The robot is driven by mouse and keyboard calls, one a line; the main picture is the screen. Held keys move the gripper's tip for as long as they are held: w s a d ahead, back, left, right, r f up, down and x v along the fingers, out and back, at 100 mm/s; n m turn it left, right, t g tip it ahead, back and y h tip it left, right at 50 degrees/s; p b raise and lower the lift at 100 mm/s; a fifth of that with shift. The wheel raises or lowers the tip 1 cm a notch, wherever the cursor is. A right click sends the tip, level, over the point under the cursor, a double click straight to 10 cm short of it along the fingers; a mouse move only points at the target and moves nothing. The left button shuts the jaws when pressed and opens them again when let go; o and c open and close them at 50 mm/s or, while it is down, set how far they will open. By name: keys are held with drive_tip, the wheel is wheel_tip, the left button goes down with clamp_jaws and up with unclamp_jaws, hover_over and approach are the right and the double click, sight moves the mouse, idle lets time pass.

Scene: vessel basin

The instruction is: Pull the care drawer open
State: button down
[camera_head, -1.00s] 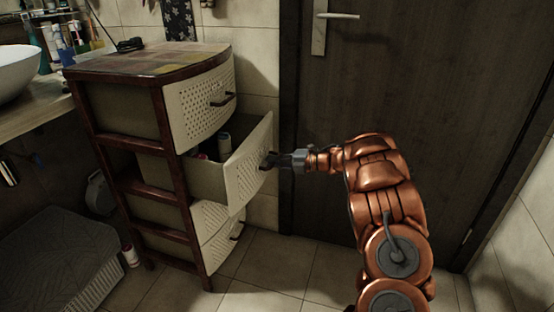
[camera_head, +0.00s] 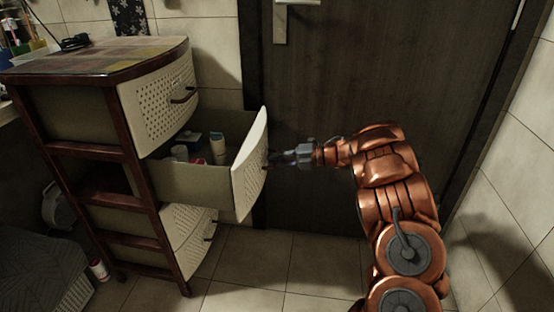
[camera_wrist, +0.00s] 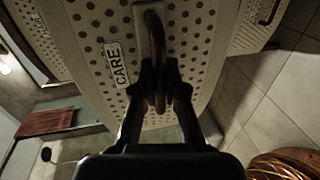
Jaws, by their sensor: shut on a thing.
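The care drawer (camera_head: 249,166) is the second one down in a dark wooden cabinet, with a pale perforated front. It stands well out of the cabinet, and several bottles and boxes show inside it. In the wrist view its front (camera_wrist: 96,40) bears a white "CARE" label (camera_wrist: 116,64). My gripper (camera_head: 276,159) is at the drawer's front, shut on the dark curved handle (camera_wrist: 155,36). In the wrist view my gripper's fingers (camera_wrist: 160,95) close around the handle's lower part. The handle is mostly hidden in the head view.
The upper drawer (camera_head: 160,98) is shut, and a lower drawer (camera_head: 190,235) sits below the care drawer. A dark door (camera_head: 370,70) stands behind my arm. The tiled floor (camera_head: 285,265) in front is clear. A small bottle (camera_head: 98,269) stands by the cabinet's left foot.

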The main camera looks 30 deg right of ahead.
drive_tip(key=c, duration=1.2)
unclamp_jaws()
drive_tip(key=v, duration=1.2)
